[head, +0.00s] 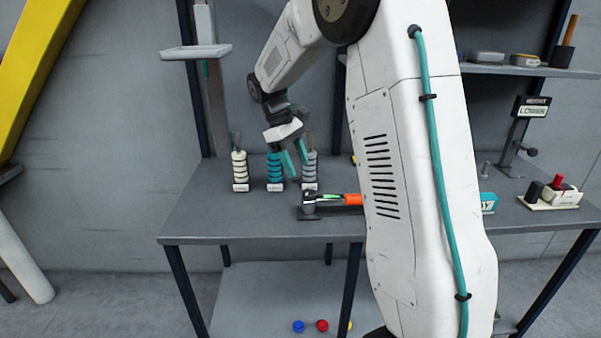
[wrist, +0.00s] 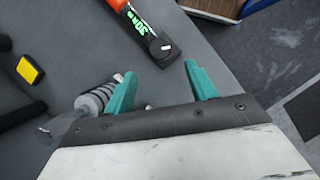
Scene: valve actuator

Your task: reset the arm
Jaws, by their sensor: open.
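My gripper (head: 295,160) has teal fingers and hangs above the grey workbench (head: 230,215), in front of the row of ringed posts. In the wrist view my gripper (wrist: 160,85) is open, with nothing between its fingers. The tool also shows in the wrist view (wrist: 140,25), beyond the fingertips, with green lettering. My arm hides part of the bench and the end of the orange handle.
A labelled stand (head: 530,110) and a small tray (head: 550,196) are at the right. A shelf (head: 520,70) hangs behind. The bench's front left is clear.

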